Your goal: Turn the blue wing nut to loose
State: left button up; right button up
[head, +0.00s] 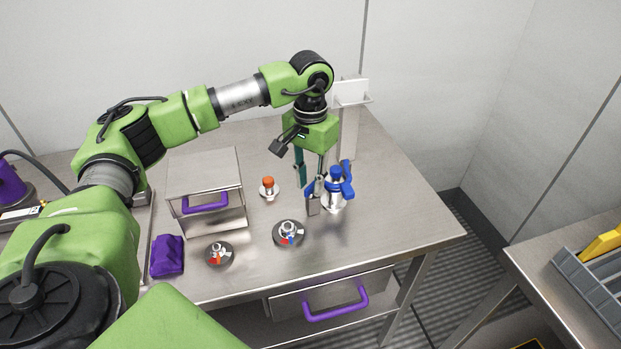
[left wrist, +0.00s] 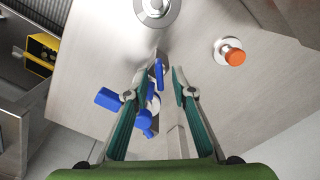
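The blue wing nut (head: 347,182) sits on a metal fitting on the table, right of the middle in the head view. My left gripper (head: 308,196) points down right beside it, its fingers apart. In the left wrist view the wing nut (left wrist: 107,98) shows several blue parts around the left finger, and one blue wing stands between the two fingers of the open gripper (left wrist: 160,86). Whether a finger touches the wing nut cannot be told. The fingers hide part of it. My right gripper is not in view.
An orange-topped knob (head: 268,187) stands left of the gripper. Two round dial fittings (head: 288,234) (head: 219,253) lie in front. A metal box (head: 204,172) with a purple handle and a purple object (head: 167,255) are at left. A grey-white post (head: 350,125) stands behind.

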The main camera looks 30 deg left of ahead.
pick_arm(q)
jog(key=shift+f, duration=0.1)
grip_shut()
